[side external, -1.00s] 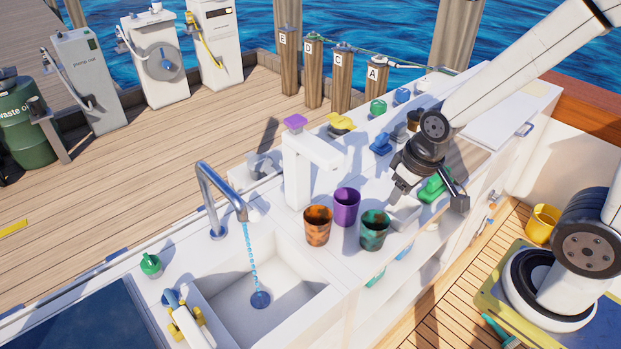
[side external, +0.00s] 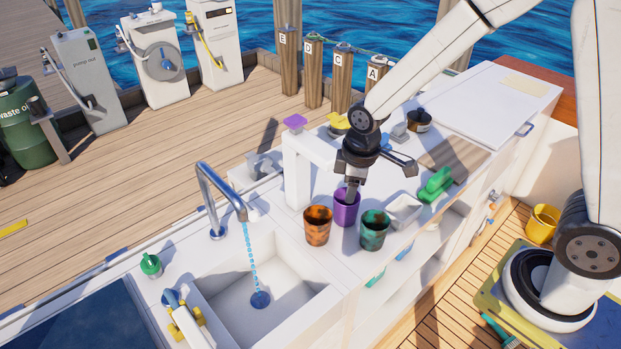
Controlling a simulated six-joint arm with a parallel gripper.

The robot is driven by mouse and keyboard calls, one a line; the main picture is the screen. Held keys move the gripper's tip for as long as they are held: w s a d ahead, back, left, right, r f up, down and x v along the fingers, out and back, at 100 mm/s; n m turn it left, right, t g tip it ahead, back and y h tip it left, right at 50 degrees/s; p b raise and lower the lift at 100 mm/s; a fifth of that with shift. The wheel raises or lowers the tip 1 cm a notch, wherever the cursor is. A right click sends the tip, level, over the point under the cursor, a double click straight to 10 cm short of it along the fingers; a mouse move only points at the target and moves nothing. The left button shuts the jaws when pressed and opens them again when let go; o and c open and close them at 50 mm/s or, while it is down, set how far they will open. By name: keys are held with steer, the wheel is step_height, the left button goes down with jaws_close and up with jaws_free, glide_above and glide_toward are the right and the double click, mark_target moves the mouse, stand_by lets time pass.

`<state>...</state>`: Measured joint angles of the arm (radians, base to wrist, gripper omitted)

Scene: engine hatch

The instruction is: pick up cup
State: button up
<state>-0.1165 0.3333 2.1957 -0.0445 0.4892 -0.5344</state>
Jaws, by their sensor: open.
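Three cups stand upright on the white counter right of the sink. They are an orange-brown mottled cup (side external: 317,227), a purple cup (side external: 344,211) and a dark green mottled cup (side external: 374,232). My gripper (side external: 351,195) points down at the purple cup. One finger overlaps the cup's rim and upper right side. The other finger (side external: 403,166) sticks out to the right, clear of the cups. The jaws are open. I cannot tell whether the near finger is inside the cup or in front of it, or touching it.
A sink (side external: 275,290) with a running tap (side external: 222,195) lies to the left. A white dish (side external: 403,210) and a green object (side external: 436,184) sit to the right. A yellow cup (side external: 542,223) stands lower right.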

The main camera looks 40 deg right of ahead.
mark_target(321, 228)
steer(key=shift+w+a+f+n+g, duration=0.1)
steer(key=shift+w+a+f+n, duration=0.6)
steer(key=shift+f, duration=0.95)
steer(key=shift+w+a+f+n+g, duration=0.1)
steer(key=shift+w+a+f+n, duration=0.25)
steer(key=shift+w+f+n, duration=1)
steer(key=shift+w+a+f+n+g, duration=0.1)
steer(key=shift+w+a+f+n, duration=0.45)
steer(key=shift+f, duration=1.4)
steer(key=shift+f, duration=0.1)
steer(key=shift+w+f, duration=0.1)
steer(key=shift+f, duration=2.4)
jaws_close()
